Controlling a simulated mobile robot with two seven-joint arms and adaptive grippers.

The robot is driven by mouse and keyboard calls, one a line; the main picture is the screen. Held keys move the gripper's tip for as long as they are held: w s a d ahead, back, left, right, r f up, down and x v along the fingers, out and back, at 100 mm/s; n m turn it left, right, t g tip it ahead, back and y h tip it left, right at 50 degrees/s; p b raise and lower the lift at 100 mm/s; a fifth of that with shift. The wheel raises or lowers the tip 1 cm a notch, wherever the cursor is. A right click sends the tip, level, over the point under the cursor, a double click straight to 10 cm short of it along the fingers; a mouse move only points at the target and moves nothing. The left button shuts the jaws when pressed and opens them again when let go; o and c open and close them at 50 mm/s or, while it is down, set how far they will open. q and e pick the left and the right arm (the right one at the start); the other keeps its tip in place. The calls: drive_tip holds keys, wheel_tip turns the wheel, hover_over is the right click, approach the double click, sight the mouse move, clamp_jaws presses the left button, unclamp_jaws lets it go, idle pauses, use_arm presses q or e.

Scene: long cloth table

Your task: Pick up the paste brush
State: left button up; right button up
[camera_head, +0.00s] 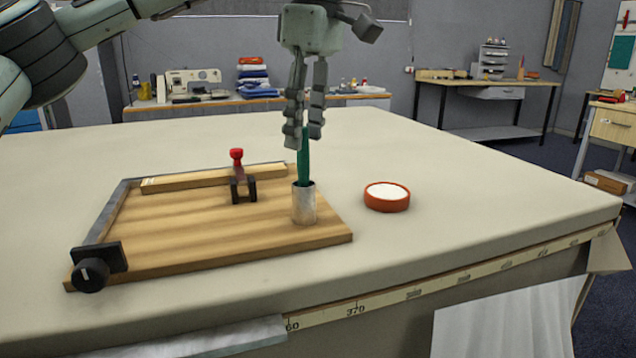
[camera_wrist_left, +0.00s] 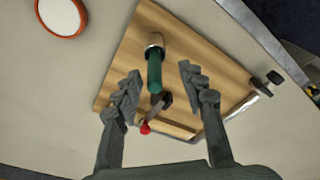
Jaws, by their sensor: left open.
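The paste brush (camera_head: 304,158) shows as a green handle standing upright in a small metal cup (camera_head: 304,206); its lower end is hidden inside the cup. The cup stands near the right end of a wooden board (camera_head: 200,232). My left gripper (camera_head: 304,138) is open and points down just above the brush, with the handle's top near its fingertips. In the left wrist view the green handle (camera_wrist_left: 154,72) lies between the two spread fingers (camera_wrist_left: 158,80), apart from both. The metal cup (camera_wrist_left: 154,40) shows beyond it. My right gripper is not in view.
A red-handled clamp (camera_head: 238,172) stands on the board left of the cup, near a wooden strip (camera_head: 200,179). A black knob (camera_head: 92,274) is at the board's front left corner. A round orange dish of white paste (camera_head: 387,198) stands right of the cup. The table's right side is clear.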

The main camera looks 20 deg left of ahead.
sight(299, 181)
use_arm(q)
drive_tip(key=shift+w+a+f, duration=0.1)
drive_tip(key=shift+a+f, duration=0.15)
drive_tip(key=shift+f, duration=0.65)
drive_tip(key=f, duration=0.4)
drive_tip(key=shift+w+a+f, duration=0.15)
drive_tip(key=shift+w+a, duration=0.2)
drive_tip(key=shift+w, duration=0.05)
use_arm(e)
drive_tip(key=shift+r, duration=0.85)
use_arm(q)
drive_tip(key=shift+c, duration=0.5)
clamp_jaws()
